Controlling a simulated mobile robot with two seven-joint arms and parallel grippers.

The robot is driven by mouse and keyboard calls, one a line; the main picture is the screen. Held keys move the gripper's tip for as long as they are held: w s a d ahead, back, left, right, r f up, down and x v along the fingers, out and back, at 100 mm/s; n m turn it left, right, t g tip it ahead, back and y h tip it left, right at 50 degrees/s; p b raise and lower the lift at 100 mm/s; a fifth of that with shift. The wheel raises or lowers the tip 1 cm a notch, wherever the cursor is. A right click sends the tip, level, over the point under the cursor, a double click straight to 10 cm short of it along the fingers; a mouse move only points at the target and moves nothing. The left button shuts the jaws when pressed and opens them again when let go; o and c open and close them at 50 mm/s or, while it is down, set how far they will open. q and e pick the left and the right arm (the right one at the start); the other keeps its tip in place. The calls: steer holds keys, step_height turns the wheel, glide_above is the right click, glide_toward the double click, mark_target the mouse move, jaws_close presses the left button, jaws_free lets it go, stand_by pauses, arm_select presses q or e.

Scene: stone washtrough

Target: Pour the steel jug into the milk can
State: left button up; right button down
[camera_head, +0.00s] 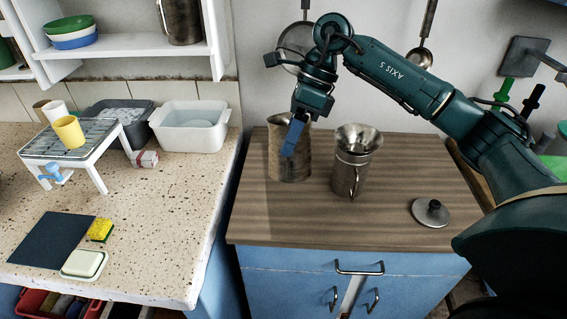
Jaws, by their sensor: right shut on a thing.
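The steel jug (275,160) stands upright on the wooden top of the blue cabinet, towards its back left. My right gripper (290,140) reaches down from above, and its blue fingers are shut on the jug at its upper right side. The fingers hide part of the jug's rim. The milk can (347,180) stands upright just right of the jug, apart from it. A steel funnel (359,138) sits in the can's mouth, and the can's handle faces the front. My left gripper is not in view.
A round lid with a dark knob (430,212) lies at the right of the wooden top (330,222). The front of that top is clear. Ladles (420,57) hang on the wall behind my arm. The speckled counter (150,230) at left holds a rack (75,145) and a white tub (190,128).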

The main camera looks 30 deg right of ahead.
steer(key=d+r+m+t, duration=0.1)
steer(key=d+r+m, duration=0.1)
steer(key=m, duration=0.2)
steer(key=w+d+r+m+t+h, duration=0.1)
steer(key=d+r+m+t, duration=0.1)
steer(key=m, duration=0.2)
steer(key=w+d+r+m+t+h, duration=0.1)
steer(key=d+r+m+t, duration=0.1)
steer(key=r+m, duration=0.1)
steer(key=shift+w+m, duration=0.15)
steer(key=shift+m, duration=0.45)
steer(key=shift+f+h, duration=0.25)
steer(key=shift+h, duration=0.25)
steer(key=shift+a+f+h, duration=0.2)
steer(key=shift+f+h, duration=0.85)
steer(key=shift+h, duration=0.15)
